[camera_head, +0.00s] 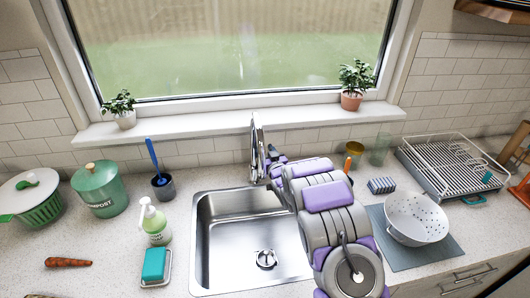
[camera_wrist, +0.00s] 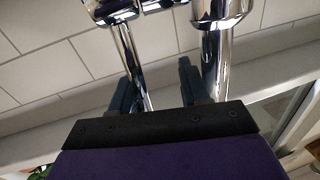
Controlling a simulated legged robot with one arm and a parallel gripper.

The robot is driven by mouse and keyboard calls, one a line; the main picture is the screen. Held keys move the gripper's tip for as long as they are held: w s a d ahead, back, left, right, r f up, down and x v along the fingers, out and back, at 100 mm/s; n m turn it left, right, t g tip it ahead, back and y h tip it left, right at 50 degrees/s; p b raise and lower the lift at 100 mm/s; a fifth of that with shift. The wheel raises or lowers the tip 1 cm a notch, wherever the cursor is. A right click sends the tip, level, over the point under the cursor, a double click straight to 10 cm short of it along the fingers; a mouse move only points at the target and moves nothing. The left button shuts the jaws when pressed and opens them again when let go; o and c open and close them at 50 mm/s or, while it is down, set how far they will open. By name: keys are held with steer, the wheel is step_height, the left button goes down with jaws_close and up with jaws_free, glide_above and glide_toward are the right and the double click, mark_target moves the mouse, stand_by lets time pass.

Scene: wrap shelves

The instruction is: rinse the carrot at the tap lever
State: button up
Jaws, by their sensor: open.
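The orange carrot (camera_head: 68,262) lies on the counter at the far left front, well away from my gripper. The chrome tap (camera_head: 256,150) stands behind the sink (camera_head: 205,240). My gripper (camera_head: 271,155) is beside the tap, just right of its upright. In the wrist view my gripper (camera_wrist: 157,82) has its two dark fingers apart, with a thin chrome rod (camera_wrist: 134,65) near the left finger, probably the tap lever. The thick chrome tap body (camera_wrist: 214,60) is near the right finger. I cannot tell whether either finger touches the chrome. No water shows.
A soap bottle (camera_head: 155,222) and a teal sponge (camera_head: 155,264) on a dish stand left of the sink. A white colander (camera_head: 415,218) on a grey mat (camera_head: 400,255) and a dish rack (camera_head: 450,165) are right. The counter around the carrot is mostly clear.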

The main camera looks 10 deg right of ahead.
steer(key=shift+a+r, duration=0.15)
steer(key=shift+r, duration=0.05)
steer(key=shift+d, duration=1.55)
steer(key=shift+a, duration=1)
steer(key=c, duration=0.4)
jaws_close()
steer(key=shift+d, duration=0.3)
steer(key=shift+a, duration=0.1)
